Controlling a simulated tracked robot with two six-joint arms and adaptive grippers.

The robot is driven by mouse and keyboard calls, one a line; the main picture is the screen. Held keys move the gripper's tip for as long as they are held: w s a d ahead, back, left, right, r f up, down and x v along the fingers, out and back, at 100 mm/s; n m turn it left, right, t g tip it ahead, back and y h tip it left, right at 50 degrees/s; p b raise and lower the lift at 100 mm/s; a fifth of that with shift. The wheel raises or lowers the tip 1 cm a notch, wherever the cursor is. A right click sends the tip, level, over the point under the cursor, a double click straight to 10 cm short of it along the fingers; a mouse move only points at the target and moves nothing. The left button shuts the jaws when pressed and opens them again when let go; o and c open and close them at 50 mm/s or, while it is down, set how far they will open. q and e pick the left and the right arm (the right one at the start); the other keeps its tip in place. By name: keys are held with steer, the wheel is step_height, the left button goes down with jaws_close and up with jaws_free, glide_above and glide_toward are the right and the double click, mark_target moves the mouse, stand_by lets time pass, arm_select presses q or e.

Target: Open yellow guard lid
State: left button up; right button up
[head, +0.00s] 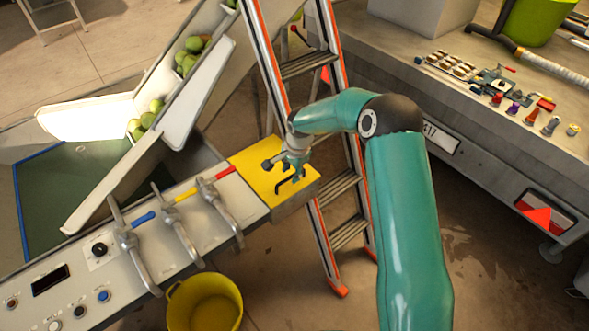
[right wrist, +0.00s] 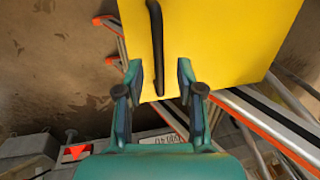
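The yellow guard lid (head: 250,158) lies flat and closed on a grey box at the right end of the control panel. It fills the upper part of the right wrist view (right wrist: 225,40). A black bar handle (right wrist: 156,40) is fixed to the lid near its edge. My right gripper (head: 287,178) is over the lid close to the handle. In the right wrist view my right gripper (right wrist: 160,68) is open, its fingers on either side of the handle's line, with gaps on both sides. Whether a fingertip touches the lid cannot be told. My left gripper is out of view.
Several lever valves (head: 178,232) stand on the control panel left of the lid. A ladder (head: 340,185) stands close behind and right of it. A yellow bucket (head: 205,305) is on the floor below. A grey trailer bed (head: 400,80) with small parts is at the right.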

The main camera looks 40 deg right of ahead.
steer(key=shift+w+f, duration=0.1)
steer(key=shift+f, duration=0.6)
jaws_close()
